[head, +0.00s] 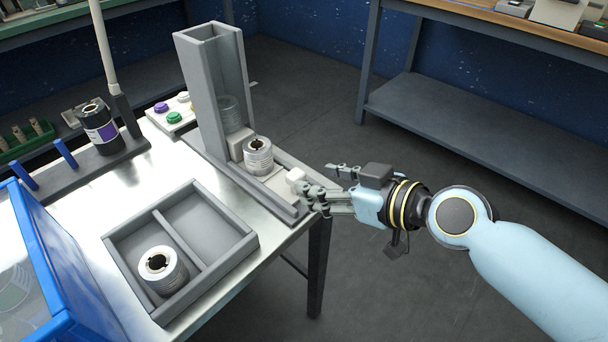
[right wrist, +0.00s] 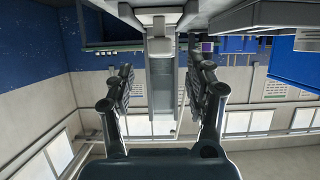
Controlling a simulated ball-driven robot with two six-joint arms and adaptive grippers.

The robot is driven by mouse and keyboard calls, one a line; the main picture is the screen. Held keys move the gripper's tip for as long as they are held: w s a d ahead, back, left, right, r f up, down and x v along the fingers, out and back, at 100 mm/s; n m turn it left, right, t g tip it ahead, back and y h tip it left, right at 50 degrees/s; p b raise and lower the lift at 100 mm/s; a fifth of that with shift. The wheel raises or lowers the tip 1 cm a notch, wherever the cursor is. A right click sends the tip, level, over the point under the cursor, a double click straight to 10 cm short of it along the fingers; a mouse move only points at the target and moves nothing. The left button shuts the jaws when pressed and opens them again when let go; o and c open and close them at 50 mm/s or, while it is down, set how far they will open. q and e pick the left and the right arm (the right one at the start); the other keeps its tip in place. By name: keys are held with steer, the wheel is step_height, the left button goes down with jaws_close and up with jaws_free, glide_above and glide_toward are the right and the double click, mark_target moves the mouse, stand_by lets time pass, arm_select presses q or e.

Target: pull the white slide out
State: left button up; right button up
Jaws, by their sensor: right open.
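The white slide (head: 272,173) lies in a grey channel at the foot of a tall grey chute (head: 205,90). A white block (head: 240,144) stands at its inner end, and a white knob (head: 295,178) at its outer end, close to the table edge. A silver-wrapped roll (head: 258,158) stands upright on the slide, in front of the chute. My right gripper (head: 320,182) is open at the knob; I cannot tell if it touches. In the right wrist view, the knob (right wrist: 161,47) shows between the two spread fingers (right wrist: 160,68). My left gripper is not in view.
A grey two-part tray (head: 247,240) holds another roll (head: 162,268) in its left part. A black holder with a dark roll (head: 100,128) and a panel with coloured buttons (head: 172,112) stand behind. A blue-framed box (head: 50,280) is at left. Open floor lies right of the table.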

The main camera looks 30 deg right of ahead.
steer(key=v, duration=0.5)
steer(key=shift+s+r, duration=0.1)
steer(key=shift+s, duration=0.15)
steer(key=shift+d, duration=0.1)
steer(key=s+d+f+m+g+h, duration=0.1)
steer(key=s+d+f+g+h, duration=0.15)
steer(key=f, duration=0.95)
steer(key=s+d+f+m+g+h, duration=0.1)
steer(key=s+d+f+g, duration=0.15)
steer(key=f, duration=0.95)
steer(key=s+f+g, duration=0.2)
steer(key=s+f, duration=0.4)
steer(key=s, duration=0.3)
steer(key=s+d+f+m+g+h, duration=0.1)
steer(key=s+f, duration=0.4)
steer(key=s, duration=0.5)
steer(key=s+d+f+g+h, duration=0.1)
steer(key=s+f+g, duration=0.2)
steer(key=s+f, duration=0.3)
steer(key=s, duration=0.3)
steer(key=shift+s+d+f+m+g, duration=0.25)
steer(key=shift+s+f+m+g, duration=0.05)
steer(key=shift+g, duration=0.1)
